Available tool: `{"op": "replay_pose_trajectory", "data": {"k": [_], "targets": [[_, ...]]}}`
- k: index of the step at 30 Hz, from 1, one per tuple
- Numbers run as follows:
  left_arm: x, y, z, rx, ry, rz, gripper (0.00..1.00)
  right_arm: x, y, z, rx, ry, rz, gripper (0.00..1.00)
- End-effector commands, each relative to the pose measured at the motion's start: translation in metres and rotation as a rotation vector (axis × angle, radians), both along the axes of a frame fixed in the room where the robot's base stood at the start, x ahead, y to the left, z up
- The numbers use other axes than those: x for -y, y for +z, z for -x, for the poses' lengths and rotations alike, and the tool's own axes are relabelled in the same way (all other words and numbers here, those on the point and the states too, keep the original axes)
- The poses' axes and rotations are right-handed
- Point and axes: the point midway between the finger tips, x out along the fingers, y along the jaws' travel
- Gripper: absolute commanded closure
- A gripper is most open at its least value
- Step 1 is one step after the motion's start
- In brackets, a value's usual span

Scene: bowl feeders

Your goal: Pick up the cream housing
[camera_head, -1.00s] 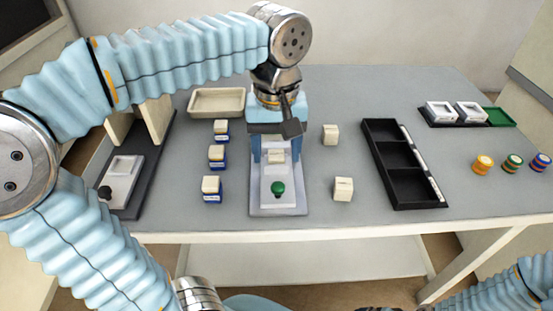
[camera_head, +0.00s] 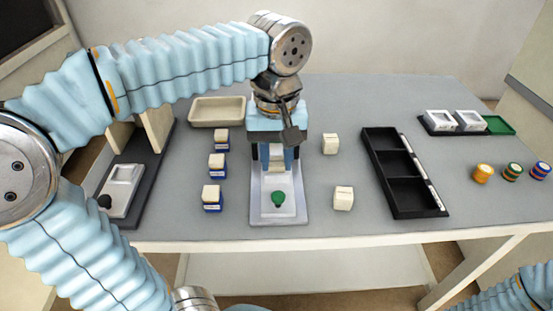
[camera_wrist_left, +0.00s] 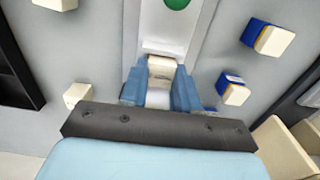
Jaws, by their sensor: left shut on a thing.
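A cream housing (camera_head: 277,164) is between the fingers of my left gripper (camera_head: 277,157), over the back part of a pale fixture (camera_head: 298,212) with a green knob (camera_head: 278,198). The gripper is shut on this housing and points down. In the left wrist view the housing (camera_wrist_left: 162,66) shows between the two blue fingers (camera_wrist_left: 161,82). I cannot tell whether its underside touches the fixture. Other cream housings (camera_head: 330,143) (camera_head: 343,198) stand apart on the table to the right of the fixture. My right gripper is out of view.
Several blue blocks with cream tops (camera_head: 213,198) stand left of the fixture. A beige tray (camera_head: 216,124) is behind them. A black compartment tray (camera_head: 418,213) lies to the right, with white parts (camera_head: 440,121) and coloured round stacks (camera_head: 482,173) beyond. A dark-based station (camera_head: 137,208) is at left.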

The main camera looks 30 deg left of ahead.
Motion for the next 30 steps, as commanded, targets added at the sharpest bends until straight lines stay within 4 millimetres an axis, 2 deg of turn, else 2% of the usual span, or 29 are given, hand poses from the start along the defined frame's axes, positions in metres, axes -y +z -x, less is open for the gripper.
{"op": "replay_pose_trajectory", "data": {"k": [6, 14, 18, 21, 25, 30], "targets": [[0.001, 0.031, 0.002, 0.003, -0.001, 0.002, 1.00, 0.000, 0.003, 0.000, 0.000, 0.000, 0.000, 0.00], [0.018, 0.091, 0.049, 0.005, -0.003, 0.003, 1.00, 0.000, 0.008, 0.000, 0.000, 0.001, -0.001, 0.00], [0.032, 0.104, 0.086, 0.004, -0.002, 0.001, 1.00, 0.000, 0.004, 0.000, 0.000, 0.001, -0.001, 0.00], [0.039, 0.113, 0.105, 0.003, -0.002, 0.002, 1.00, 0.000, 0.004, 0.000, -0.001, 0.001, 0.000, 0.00], [0.045, 0.121, 0.122, 0.001, -0.001, 0.000, 1.00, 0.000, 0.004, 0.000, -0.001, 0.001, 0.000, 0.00], [0.048, 0.125, 0.131, 0.001, -0.001, -0.001, 1.00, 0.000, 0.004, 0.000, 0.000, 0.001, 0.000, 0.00]]}}
